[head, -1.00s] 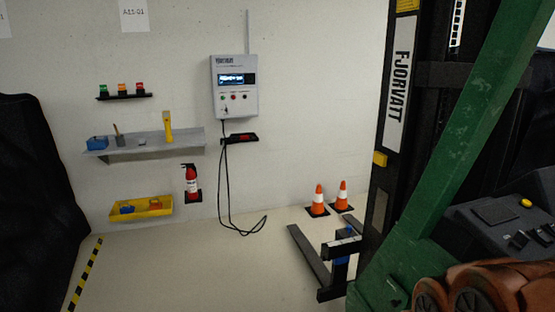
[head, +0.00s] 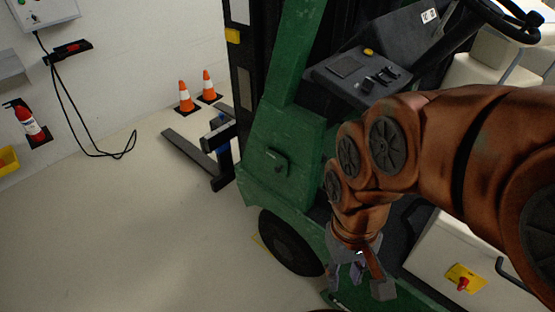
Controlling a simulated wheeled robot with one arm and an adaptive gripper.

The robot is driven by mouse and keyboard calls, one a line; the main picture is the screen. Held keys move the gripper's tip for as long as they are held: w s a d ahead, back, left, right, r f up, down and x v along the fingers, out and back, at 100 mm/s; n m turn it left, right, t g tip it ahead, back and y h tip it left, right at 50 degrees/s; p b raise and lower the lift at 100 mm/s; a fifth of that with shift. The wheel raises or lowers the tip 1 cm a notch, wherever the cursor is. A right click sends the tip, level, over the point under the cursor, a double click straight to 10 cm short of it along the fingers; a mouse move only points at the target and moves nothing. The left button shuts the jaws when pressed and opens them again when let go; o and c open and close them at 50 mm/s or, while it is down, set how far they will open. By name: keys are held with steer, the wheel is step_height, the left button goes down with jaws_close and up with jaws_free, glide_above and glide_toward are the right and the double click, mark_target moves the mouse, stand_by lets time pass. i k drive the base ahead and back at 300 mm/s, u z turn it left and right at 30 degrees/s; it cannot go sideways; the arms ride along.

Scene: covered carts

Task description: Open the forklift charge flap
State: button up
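The forklift (head: 300,120) is green and stands in the middle of the head view. On its lower green side, above the front wheel, is a small green panel with a dark latch or handle, which looks like the charge flap (head: 266,163). It appears shut. My gripper (head: 362,278) hangs low to the right of and below the flap, in front of the forklift's side and apart from the flap. Its grey fingers look spread, with nothing seen between them.
The front wheel (head: 290,243) is below the flap. Two orange cones (head: 185,97) stand near the forks. A wall charger (head: 42,8) has a cable looping to the floor. A red switch on a yellow plate (head: 463,282) is at the lower right. The floor at left is clear.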

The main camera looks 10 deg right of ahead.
mark_target(280, 165)
steer(key=u, duration=0.55)
steer(key=k, duration=1.3)
steer(key=u, duration=1.05)
steer(key=i, duration=1.7)
steer(key=z, duration=0.6)
